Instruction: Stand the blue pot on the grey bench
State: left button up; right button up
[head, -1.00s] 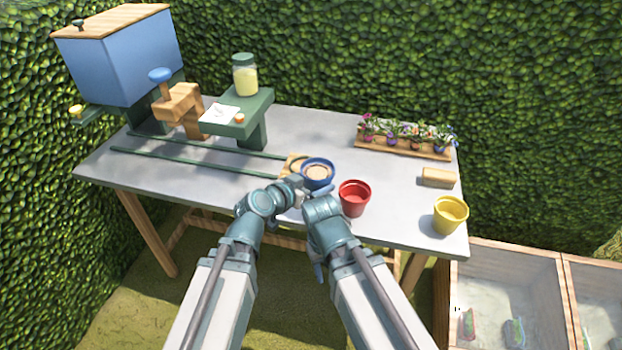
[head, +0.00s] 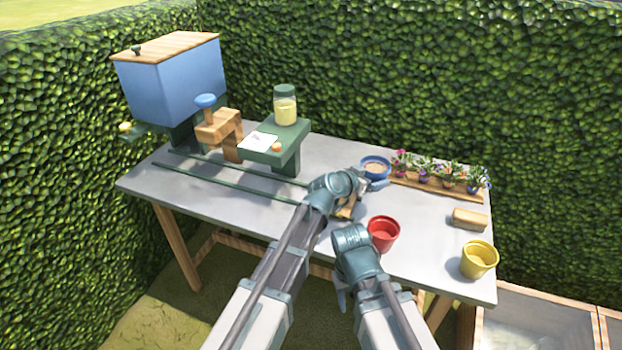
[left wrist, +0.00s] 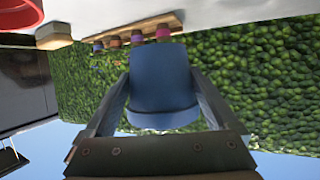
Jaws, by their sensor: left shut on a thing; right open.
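The blue pot (head: 376,170), filled with brown soil, is held upright above the grey bench (head: 225,215), near the flower tray. It also shows in the left wrist view (left wrist: 162,85) between both fingers, with hedge visible between its base and the bench. My left gripper (head: 360,182) is shut on the pot; its fingertips are partly hidden by the wrist in the head view. My right gripper (head: 341,288) is open and empty, low at the bench's front edge. Its fingers are mostly hidden by its wrist.
A red pot (head: 384,234) stands close to my right wrist, and a yellow pot (head: 479,260) at the right corner. A flower tray (head: 435,185) lines the back edge. A tan block (head: 469,218) lies at right. Green rails (head: 230,188) cross the left half.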

pick_arm(q)
jog(key=shift+f+b, duration=3.15)
jog(key=shift+f, duration=0.05)
notch_tip(320, 180, down, 4)
jog(key=b, duration=0.3)
jog(key=shift+r+b, duration=0.15)
jog(key=shift+b, duration=0.15)
jog(key=o, duration=1.3)
